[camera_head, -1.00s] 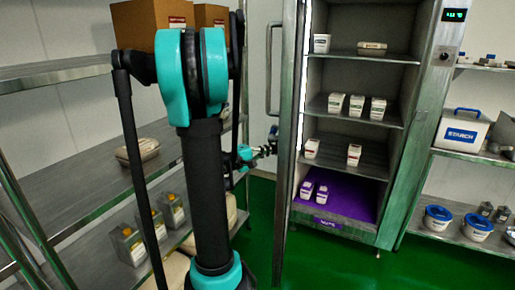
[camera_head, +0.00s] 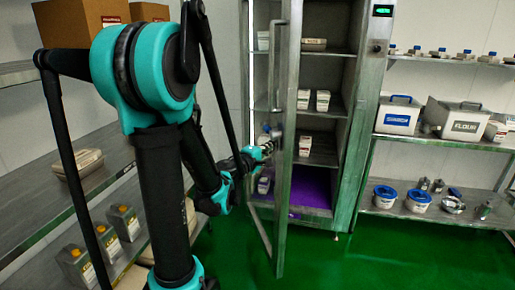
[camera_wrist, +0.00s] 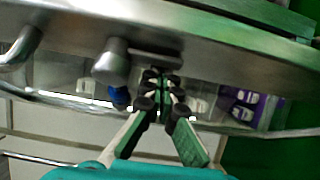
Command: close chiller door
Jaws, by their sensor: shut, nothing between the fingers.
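The chiller (camera_head: 345,120) stands open at centre, with shelves of white boxes and a purple bottom. Its glass door (camera_head: 287,150) has a metal frame and is partly open, its free edge standing out across the left part of the opening. A vertical handle (camera_head: 272,60) is on the door's outer side. My gripper (camera_head: 268,148) is shut and empty, at the outer side of the door near the free-edge frame, below the handle's upper part. In the wrist view my fingertips (camera_wrist: 163,82) are close to the metal frame (camera_wrist: 190,45), beside a handle mount (camera_wrist: 112,62); contact is unclear.
A shelf rack (camera_head: 90,185) with cartons and tins stands close on the left by my arm. Another rack (camera_head: 450,215) with tubs and bins is at right. The green floor (camera_head: 390,262) in front of the chiller is clear.

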